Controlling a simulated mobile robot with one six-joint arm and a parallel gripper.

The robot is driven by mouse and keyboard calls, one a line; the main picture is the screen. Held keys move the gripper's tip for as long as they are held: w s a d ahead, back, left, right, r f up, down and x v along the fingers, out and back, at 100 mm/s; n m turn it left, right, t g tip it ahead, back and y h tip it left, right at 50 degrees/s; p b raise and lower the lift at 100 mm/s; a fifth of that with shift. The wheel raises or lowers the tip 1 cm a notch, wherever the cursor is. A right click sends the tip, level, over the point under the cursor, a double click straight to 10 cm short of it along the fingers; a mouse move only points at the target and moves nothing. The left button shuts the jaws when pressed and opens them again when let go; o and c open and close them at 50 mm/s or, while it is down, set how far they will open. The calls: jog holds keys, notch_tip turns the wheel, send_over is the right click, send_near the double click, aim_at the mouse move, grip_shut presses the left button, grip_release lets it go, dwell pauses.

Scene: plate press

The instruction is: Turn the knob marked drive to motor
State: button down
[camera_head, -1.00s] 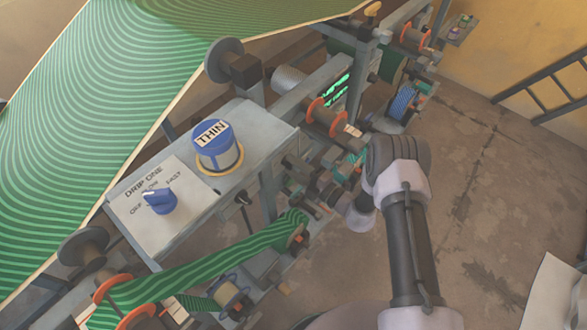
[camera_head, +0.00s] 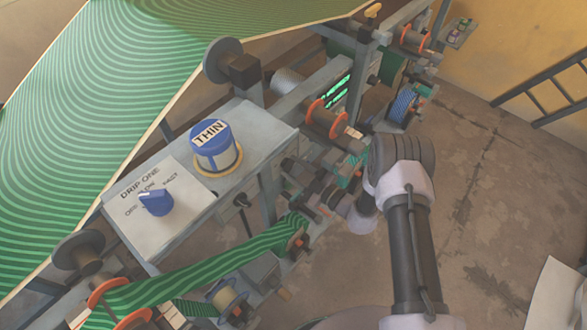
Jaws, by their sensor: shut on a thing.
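My gripper (camera_head: 318,199) is small and dark, low at the near side of the press, left of my forearm and right of the green-striped belt (camera_head: 225,260). It is shut on a small part of the press among the dark fittings there. My wrist and the clutter hide most of that part, and I cannot read a mark on it. No knob marked drive can be read in this view. A blue knob (camera_head: 156,203) with a white pointer sits on a plate labelled DRIP ONE, its pointer toward the off and slow side.
A blue-topped drum (camera_head: 216,146) labelled THIN stands on the grey bench (camera_head: 262,135). Rollers with orange rings (camera_head: 328,118) run along the press. A small black lever (camera_head: 240,201) is on the bench's side. Open floor (camera_head: 480,220) lies to the right.

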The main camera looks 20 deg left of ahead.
jog(key=shift+m, duration=0.4)
jog(key=c, duration=0.8)
grip_release()
jog(key=p+v, duration=0.4)
jog(key=v, duration=1.3)
jog(key=shift+s+d+p, duration=0.15)
jog(key=shift+d+p, duration=0.05)
jog(key=shift+p, duration=0.2)
